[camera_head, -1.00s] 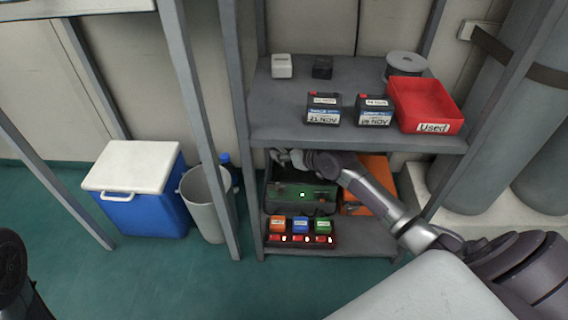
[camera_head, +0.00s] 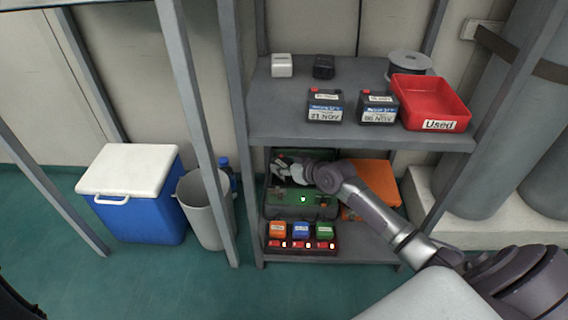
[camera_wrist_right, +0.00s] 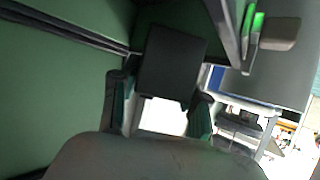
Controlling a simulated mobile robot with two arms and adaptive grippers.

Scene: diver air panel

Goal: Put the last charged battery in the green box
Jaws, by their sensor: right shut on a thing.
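My right gripper (camera_head: 283,172) reaches in at the box's upper part, under the upper shelf, partly hidden. In the right wrist view my right gripper (camera_wrist_right: 160,103) is shut on a dark block (camera_wrist_right: 172,62), likely a battery, with green walls close around it. Whether the block touches the box cannot be told. Two dark batteries labelled with November dates, a left one (camera_head: 325,107) and a right one (camera_head: 376,108), stand on the upper shelf.
A charger (camera_head: 301,246) with orange, blue and green units and lights sits before the green box. A red "Used" tray (camera_head: 460,106), a spool (camera_head: 409,64) and small white and dark blocks are above. An orange case (camera_head: 372,184) is right of the box. Shelf posts stand close.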

